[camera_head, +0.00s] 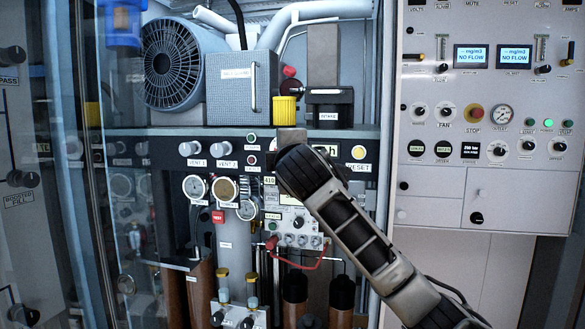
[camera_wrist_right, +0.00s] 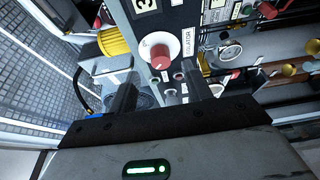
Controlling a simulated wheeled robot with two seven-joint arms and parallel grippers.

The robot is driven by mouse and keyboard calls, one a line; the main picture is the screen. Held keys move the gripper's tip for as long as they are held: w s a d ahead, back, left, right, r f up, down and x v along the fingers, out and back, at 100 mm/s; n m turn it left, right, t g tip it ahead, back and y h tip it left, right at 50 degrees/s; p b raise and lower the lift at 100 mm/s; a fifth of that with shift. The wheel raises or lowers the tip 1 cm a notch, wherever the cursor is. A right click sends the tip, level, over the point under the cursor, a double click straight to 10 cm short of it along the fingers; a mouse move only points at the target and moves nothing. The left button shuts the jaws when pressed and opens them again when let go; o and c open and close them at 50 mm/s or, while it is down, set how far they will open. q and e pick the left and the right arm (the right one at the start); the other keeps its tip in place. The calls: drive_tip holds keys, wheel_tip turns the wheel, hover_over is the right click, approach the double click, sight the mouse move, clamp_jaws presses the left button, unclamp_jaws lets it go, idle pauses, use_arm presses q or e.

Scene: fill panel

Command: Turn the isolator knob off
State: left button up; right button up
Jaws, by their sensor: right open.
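The isolator knob (camera_wrist_right: 160,57) is red on a round white plate, beside an ISOLATOR label (camera_wrist_right: 189,44), in the right wrist view. In the head view it is not visible; my right arm covers part of the panel strip there. My right gripper (camera_wrist_right: 161,80) is open, with its two dark fingers apart on either side below the knob in the picture. The knob appears ahead of the fingers, and nothing is between them. The right gripper also shows in the head view (camera_head: 291,139) at the panel strip. My left gripper is not in view.
VENT knobs (camera_head: 190,149) and a RESET button (camera_head: 358,153) share the strip. A control panel (camera_head: 490,110) stands at right.

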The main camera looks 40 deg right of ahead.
drive_tip(key=b+v, duration=0.2)
drive_tip(key=v, duration=0.9)
drive_tip(key=shift+s, duration=0.25)
drive_tip(key=shift+a, duration=0.1)
drive_tip(key=w+a+f+g+y, duration=0.1)
drive_tip(key=a+f+y, duration=0.2)
drive_tip(key=f, duration=0.7)
drive_tip(key=w+a+f+m+g+y, duration=0.15)
drive_tip(key=a+f, duration=0.25)
drive_tip(key=f, duration=0.6)
drive_tip(key=w+a+f+n+y, duration=0.1)
drive_tip(key=w+a+f+y, duration=0.15)
drive_tip(key=f, duration=0.75)
drive_tip(key=s+a+f+m+g+y, duration=0.1)
drive_tip(key=s+a+f+m, duration=0.1)
drive_tip(key=s+f, duration=0.6)
drive_tip(key=s+a+f+m+g+y, duration=0.1)
drive_tip(key=s+a+f+m, duration=0.2)
drive_tip(key=s+f, duration=0.5)
drive_tip(key=s+a+f+m+g+y, duration=0.1)
drive_tip(key=s+a+f+m+y, duration=0.1)
drive_tip(key=s+f, duration=0.6)
wheel_tip(320, 180, down, 3)
drive_tip(key=a+m, duration=0.1)
drive_tip(key=m, duration=0.1)
drive_tip(key=shift+m, duration=0.35)
